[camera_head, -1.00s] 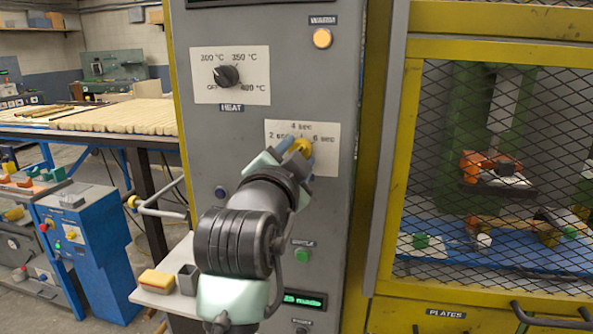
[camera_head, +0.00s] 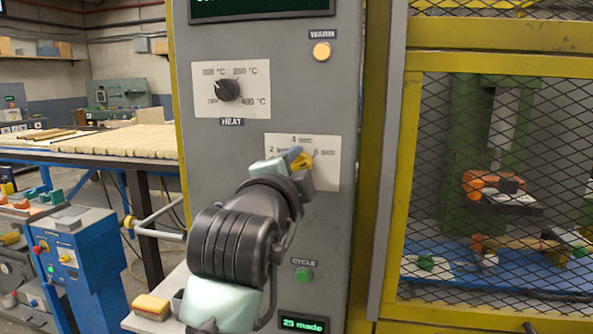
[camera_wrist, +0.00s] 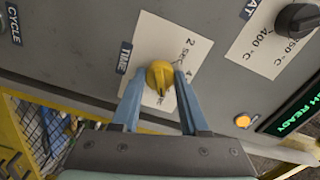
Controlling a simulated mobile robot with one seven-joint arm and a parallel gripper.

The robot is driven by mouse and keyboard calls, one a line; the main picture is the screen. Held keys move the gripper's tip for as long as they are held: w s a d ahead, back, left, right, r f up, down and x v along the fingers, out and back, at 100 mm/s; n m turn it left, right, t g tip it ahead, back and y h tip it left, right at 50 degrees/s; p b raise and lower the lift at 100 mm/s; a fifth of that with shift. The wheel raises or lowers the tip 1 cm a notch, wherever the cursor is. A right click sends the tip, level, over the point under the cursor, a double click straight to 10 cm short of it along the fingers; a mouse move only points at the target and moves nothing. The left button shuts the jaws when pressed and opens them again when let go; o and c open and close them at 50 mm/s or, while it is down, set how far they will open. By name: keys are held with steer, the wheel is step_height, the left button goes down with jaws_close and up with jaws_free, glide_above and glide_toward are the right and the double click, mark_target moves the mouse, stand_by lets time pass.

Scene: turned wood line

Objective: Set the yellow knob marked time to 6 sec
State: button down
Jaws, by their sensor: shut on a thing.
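The yellow time knob (camera_head: 304,159) sits on a white plate (camera_head: 328,174) on the grey machine front, marked 2 sec, 4 sec and 6 sec. In the wrist view the knob (camera_wrist: 158,74) lies between the two blue fingers of my gripper (camera_wrist: 160,90). My gripper (camera_head: 296,163) is shut on it, coming from the lower left in the head view. The knob's narrow ridge appears to face the 6 sec side, up and right in the head view; exact alignment is hard to tell. The fingers hide part of the plate.
The black heat knob (camera_head: 228,88) is above left, and the lit warm lamp (camera_head: 321,51) is above. The green cycle button (camera_head: 303,274) and a "29 made" display (camera_head: 303,324) are below. A mesh guard (camera_head: 440,190) in a yellow frame stands to the right.

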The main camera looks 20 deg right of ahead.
steer(key=shift+c, duration=2.1)
jaws_free()
steer(key=b+v, duration=0.1)
steer(key=v, duration=1.2)
